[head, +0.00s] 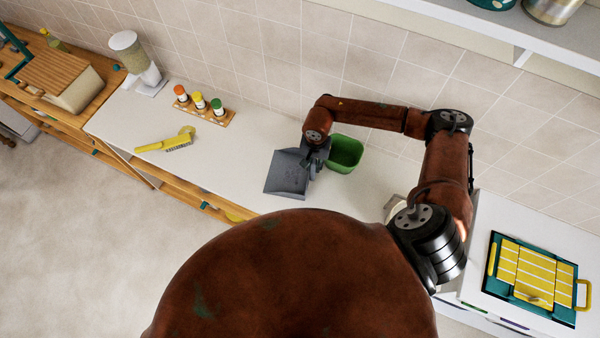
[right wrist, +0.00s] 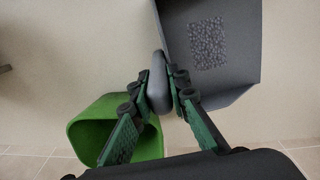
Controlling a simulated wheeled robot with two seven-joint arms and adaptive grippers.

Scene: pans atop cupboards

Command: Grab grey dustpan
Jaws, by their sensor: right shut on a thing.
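The grey dustpan (head: 287,174) lies on the white counter in the head view, just left of the green bin. My right gripper (head: 318,154) reaches down to it from behind and is shut on its handle. In the right wrist view, the gripper fingers (right wrist: 160,97) close on the rounded grey handle (right wrist: 158,80) from both sides. The dustpan's pan (right wrist: 222,45) with a patch of raised dots shows at the upper right there. I cannot tell whether the dustpan is resting on the counter or slightly raised. My left gripper is not in view.
A green bin (head: 346,153) stands right beside the gripper. A yellow brush (head: 168,141) and a rack of spice jars (head: 203,107) are to the left on the counter (head: 236,150). A white-and-clear dispenser (head: 137,58) stands further left. A tiled wall is behind.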

